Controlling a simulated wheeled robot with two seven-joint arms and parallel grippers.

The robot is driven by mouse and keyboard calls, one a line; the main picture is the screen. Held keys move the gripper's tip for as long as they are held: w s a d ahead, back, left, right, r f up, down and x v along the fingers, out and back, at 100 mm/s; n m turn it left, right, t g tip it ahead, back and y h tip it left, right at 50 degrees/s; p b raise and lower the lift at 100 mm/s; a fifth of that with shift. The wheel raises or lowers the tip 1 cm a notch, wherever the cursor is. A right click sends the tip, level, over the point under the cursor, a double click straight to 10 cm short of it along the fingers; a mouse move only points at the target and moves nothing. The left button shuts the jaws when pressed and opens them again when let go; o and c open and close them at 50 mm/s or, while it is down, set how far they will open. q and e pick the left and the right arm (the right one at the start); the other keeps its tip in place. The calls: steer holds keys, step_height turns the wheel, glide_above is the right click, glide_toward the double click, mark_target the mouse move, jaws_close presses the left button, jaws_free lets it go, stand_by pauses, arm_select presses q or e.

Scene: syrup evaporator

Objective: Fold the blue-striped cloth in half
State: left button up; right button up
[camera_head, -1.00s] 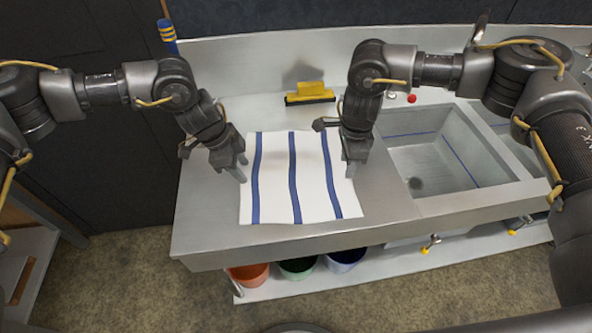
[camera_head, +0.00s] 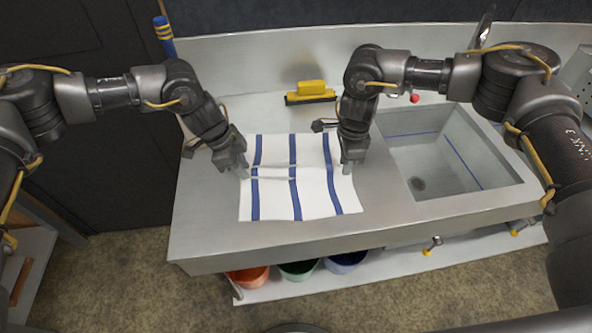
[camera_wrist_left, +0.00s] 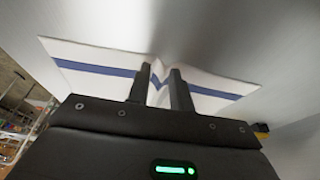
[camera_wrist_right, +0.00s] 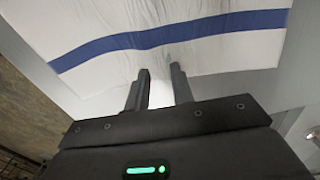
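The blue-striped cloth (camera_head: 273,198) is white with three blue stripes and lies spread on the steel counter. Ridges run across it between my two grippers. My left gripper (camera_head: 243,170) is at the cloth's left edge. In the left wrist view, the cloth (camera_wrist_left: 100,62) bunches up between its close-set fingers (camera_wrist_left: 160,72). My right gripper (camera_head: 347,166) is at the right edge. In the right wrist view, its fingers (camera_wrist_right: 159,70) are close together at the cloth's edge (camera_wrist_right: 230,50), and it appears pinched there. The fingertips hide the exact grip points.
A sink (camera_head: 445,155) is set into the counter (camera_head: 205,205) at the right. A yellow squeegee (camera_head: 311,90) lies behind the cloth. A blue-and-yellow handle (camera_head: 165,36) stands at the back left. Orange (camera_head: 250,277), green (camera_head: 298,270) and blue (camera_head: 346,262) buckets stand below.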

arm_select(q)
steer(key=shift+s+a+f, duration=0.1)
steer(key=shift+a+f, duration=0.05)
steer(key=shift+f, duration=0.1)
steer(key=c, duration=0.4)
arm_select(e)
steer(key=shift+s+d+f, duration=0.1)
steer(key=shift+f, duration=0.1)
steer(key=c, duration=0.4)
arm_select(q)
steer(key=shift+f, duration=0.1)
steer(key=shift+r, duration=0.2)
arm_select(e)
steer(key=shift+r, duration=0.1)
